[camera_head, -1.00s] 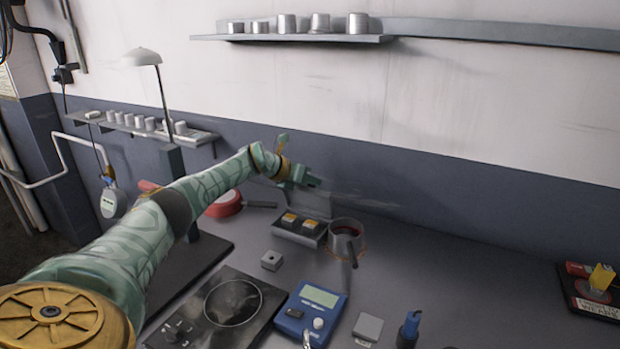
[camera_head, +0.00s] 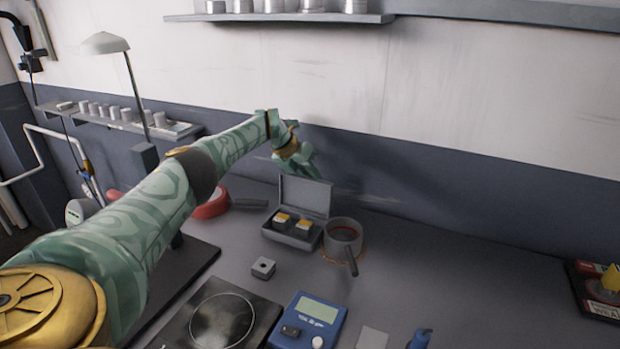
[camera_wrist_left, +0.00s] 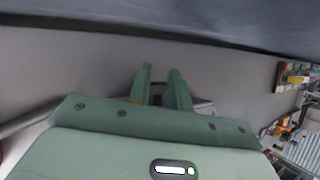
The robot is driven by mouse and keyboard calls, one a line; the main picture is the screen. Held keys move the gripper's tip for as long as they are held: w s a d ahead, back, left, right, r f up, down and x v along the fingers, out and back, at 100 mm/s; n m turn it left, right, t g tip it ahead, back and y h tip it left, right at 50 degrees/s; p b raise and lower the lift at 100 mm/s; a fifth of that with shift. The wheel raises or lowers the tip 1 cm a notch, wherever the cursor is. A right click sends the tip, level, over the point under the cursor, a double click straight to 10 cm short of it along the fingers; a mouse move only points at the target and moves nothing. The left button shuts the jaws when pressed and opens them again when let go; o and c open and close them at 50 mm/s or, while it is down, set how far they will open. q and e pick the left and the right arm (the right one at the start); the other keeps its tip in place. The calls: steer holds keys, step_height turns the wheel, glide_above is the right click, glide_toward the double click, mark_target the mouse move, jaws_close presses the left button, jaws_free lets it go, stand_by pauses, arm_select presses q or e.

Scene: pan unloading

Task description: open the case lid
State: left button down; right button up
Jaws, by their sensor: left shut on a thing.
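The grey case (camera_head: 274,236) sits on the bench near the wall. Its lid (camera_head: 305,195) stands raised at the back, roughly upright, so the inside shows two yellow-topped blocks (camera_head: 282,218). My left gripper (camera_head: 312,174) is at the lid's top edge, shut on the lid. My right gripper is not in view.
A grey pot (camera_head: 343,228) with a handle stands close to the case's right side. A red pan (camera_head: 212,206) lies to the left. A small grey block (camera_head: 263,267), a hot plate (camera_head: 200,325) and a blue meter (camera_head: 308,325) are nearer. The bench's right middle is clear.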

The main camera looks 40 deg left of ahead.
arm_select(q)
steer(key=shift+s+f, duration=0.15)
steer(key=shift+f, duration=0.3)
steer(key=c, duration=1.2)
jaws_free()
steer(key=shift+a+r, duration=0.1)
steer(key=shift+r, duration=0.15)
steer(key=p+v, duration=0.5)
steer(key=v, duration=1.1)
steer(key=shift+a, duration=0.1)
